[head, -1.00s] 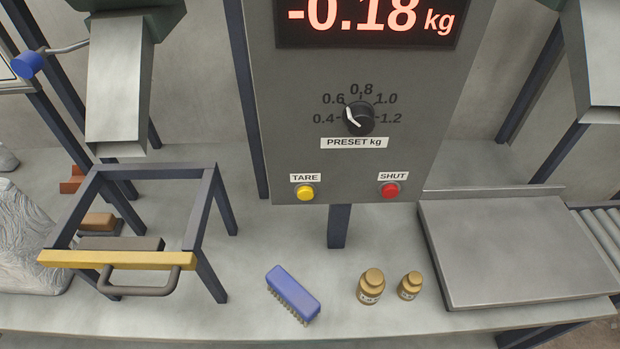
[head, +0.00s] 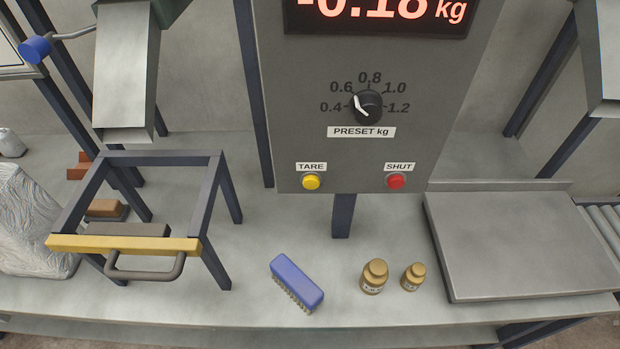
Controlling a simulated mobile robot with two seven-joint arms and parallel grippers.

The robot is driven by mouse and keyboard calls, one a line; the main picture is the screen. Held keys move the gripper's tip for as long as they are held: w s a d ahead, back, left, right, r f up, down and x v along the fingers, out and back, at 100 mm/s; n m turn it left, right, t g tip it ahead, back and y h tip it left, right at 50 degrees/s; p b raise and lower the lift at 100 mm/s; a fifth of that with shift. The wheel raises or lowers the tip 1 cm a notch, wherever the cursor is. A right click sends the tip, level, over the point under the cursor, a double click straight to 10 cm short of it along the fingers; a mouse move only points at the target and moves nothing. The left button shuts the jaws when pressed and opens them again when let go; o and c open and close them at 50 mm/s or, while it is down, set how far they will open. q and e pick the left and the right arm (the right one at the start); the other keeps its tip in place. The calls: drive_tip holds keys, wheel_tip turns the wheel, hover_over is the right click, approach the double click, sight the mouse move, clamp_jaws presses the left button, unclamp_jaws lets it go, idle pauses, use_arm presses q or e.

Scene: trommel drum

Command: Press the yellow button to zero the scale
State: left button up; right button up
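The yellow button (head: 311,182) sits under the TARE label at the lower left of the grey control panel (head: 300,120). The red display (head: 385,12) at the panel's top reads -0.18 kg, its upper edge cut off. A red button (head: 396,181) under the SHUT label is to the right. The black preset knob (head: 366,107) points up and left, between 0.4 and 0.6. The flat grey scale plate (head: 520,245) on the right of the bench is empty. Neither gripper shows in the head view.
A blue brush (head: 297,283) and two brass weights (head: 374,277) (head: 413,277) lie on the bench below the panel. A dark frame with a yellow bar (head: 120,244) stands at left, beside a wrapped clear bag (head: 32,225). A metal chute (head: 127,75) hangs above the frame.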

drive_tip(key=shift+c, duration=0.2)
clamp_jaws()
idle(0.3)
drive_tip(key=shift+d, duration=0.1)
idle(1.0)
